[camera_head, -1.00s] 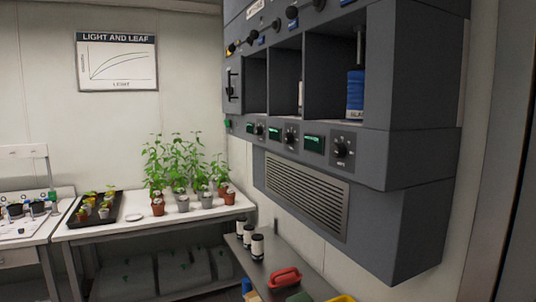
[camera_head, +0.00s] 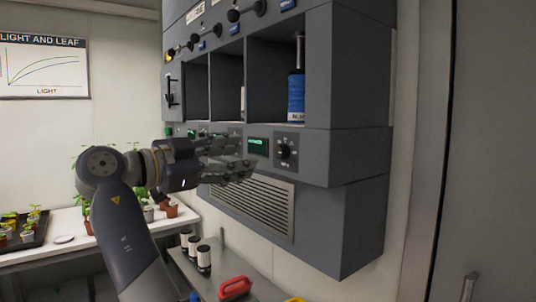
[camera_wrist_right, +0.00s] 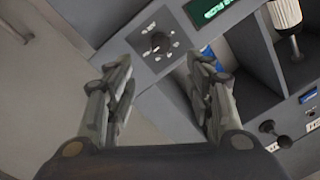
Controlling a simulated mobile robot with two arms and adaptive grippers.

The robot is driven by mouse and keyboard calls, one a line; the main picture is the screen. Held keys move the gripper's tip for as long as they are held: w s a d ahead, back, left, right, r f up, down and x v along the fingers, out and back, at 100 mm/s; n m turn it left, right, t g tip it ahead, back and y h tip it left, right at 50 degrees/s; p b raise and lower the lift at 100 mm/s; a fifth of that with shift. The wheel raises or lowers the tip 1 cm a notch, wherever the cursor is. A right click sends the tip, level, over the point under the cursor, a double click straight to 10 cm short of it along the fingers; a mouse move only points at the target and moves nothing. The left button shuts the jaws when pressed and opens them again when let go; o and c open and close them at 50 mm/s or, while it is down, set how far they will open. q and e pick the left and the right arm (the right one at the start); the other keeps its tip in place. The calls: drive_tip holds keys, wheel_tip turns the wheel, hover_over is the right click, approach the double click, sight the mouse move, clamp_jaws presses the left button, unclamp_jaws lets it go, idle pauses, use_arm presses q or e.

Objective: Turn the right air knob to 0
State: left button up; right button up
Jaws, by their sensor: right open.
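The rightmost knob (camera_head: 286,152) on the grey wall unit is a dark round dial with pale marks around it, on the strip below the compartments. Its setting is too small to read. It also shows in the right wrist view (camera_wrist_right: 155,43), beyond the fingers and between them. My right gripper (camera_head: 250,158) is open and empty, left of this knob in the head view and apart from it. In the wrist view its two fingers (camera_wrist_right: 162,65) are spread wide. The gripper hides part of the strip with the other knobs. My left gripper is not in view.
A green display (camera_head: 257,146) sits left of the knob. A blue spool-like cylinder (camera_head: 296,96) stands in the compartment above. A vent grille (camera_head: 255,203) is below. A lower bench holds dark jars (camera_head: 203,258) and a red-handled item (camera_head: 235,288). Plants stand at left.

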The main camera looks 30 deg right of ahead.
sight(278, 152)
drive_tip(key=d+p, duration=0.1)
drive_tip(key=d, duration=0.2)
drive_tip(key=w+d+p, duration=0.1)
drive_tip(key=d, duration=0.2)
drive_tip(key=d+p, duration=0.1)
drive_tip(key=d, duration=0.2)
drive_tip(key=shift+w+d, duration=0.3)
drive_tip(key=shift+d, duration=0.05)
drive_tip(key=shift+w+d+f, duration=0.1)
drive_tip(key=shift+d+f, duration=0.05)
drive_tip(key=shift+d, duration=0.35)
drive_tip(key=c, duration=1.1)
